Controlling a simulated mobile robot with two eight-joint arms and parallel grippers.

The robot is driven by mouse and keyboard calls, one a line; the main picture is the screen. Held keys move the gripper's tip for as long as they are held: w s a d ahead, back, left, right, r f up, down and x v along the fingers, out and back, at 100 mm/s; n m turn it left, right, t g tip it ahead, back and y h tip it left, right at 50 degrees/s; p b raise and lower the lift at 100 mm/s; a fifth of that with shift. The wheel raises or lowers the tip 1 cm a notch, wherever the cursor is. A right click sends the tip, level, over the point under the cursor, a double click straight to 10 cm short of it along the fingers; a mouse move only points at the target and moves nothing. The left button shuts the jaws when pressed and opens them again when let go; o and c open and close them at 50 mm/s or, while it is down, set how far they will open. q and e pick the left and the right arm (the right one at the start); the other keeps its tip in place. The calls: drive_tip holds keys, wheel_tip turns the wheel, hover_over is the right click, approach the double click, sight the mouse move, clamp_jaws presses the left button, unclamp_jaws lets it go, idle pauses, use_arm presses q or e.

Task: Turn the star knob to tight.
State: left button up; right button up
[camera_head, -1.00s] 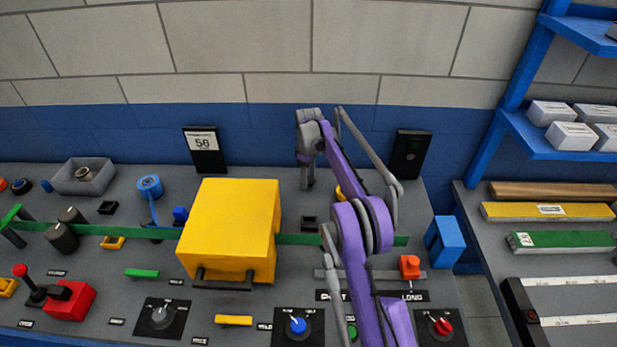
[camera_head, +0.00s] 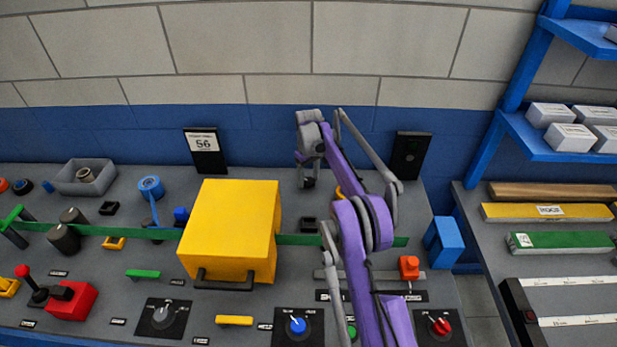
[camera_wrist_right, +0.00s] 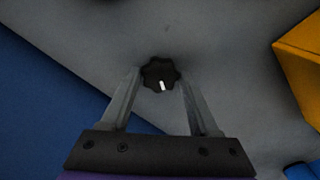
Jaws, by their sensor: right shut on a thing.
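The star knob (camera_wrist_right: 159,73) is a small black lobed knob with a white mark, on the grey panel. In the right wrist view its white mark points toward the bottom of the picture. My right gripper (camera_wrist_right: 159,76) has one finger on each side of the knob and is shut on it. In the head view my right gripper (camera_head: 306,182) points down at the back of the panel, and the knob is hidden there. No tight label can be read near it. My left gripper is not in view.
A big yellow box (camera_head: 232,230) with a dark handle stands left of my right arm, over a green strip (camera_head: 130,232). A black box (camera_head: 410,155) stands at the back right, and a blue block (camera_head: 444,242) is at the right edge.

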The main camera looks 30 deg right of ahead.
sight(308, 181)
drive_tip(key=m, duration=0.6)
drive_tip(key=shift+m, duration=0.3)
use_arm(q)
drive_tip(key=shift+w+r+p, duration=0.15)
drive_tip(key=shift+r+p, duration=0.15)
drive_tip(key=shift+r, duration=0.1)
use_arm(e)
drive_tip(key=m, duration=0.5)
drive_tip(key=shift+f, duration=0.1)
drive_tip(key=shift+m, duration=0.4)
drive_tip(key=o, duration=1.4)
drive_tip(key=shift+c, duration=0.2)
drive_tip(key=shift+r, duration=0.2)
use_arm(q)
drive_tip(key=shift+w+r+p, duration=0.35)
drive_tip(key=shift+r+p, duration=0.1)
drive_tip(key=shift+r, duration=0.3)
use_arm(e)
wheel_tip(308, 181, up, 11)
drive_tip(key=shift+f, duration=0.2)
